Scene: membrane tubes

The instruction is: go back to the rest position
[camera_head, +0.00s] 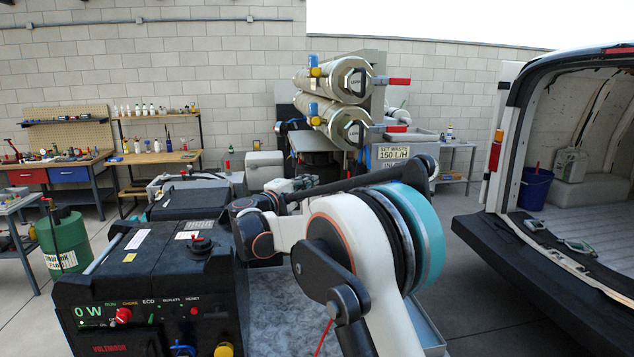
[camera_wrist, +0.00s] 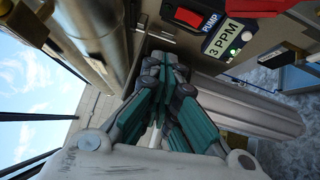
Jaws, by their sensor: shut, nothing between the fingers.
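In the wrist view my gripper (camera_wrist: 168,78) shows its grey and teal fingers drawn together, shut and empty. It points towards the equipment, close to a metal tube and a pale tube (camera_wrist: 250,108). I cannot tell whether it touches either. In the head view my arm (camera_head: 360,230) fills the lower middle, its white link and teal band nearest. The gripper cannot be made out clearly there. Two metal membrane tubes, an upper one (camera_head: 328,82) and a lower one (camera_head: 325,115), lie one above the other on the rack behind the arm.
In the wrist view a panel with a red pump switch (camera_wrist: 188,17) and a 3 PPM display (camera_wrist: 227,37) is near the fingers. A black power unit (camera_head: 150,285) stands front left, a green drum (camera_head: 62,240) beyond it. An open van (camera_head: 560,190) stands right, with clear floor before it.

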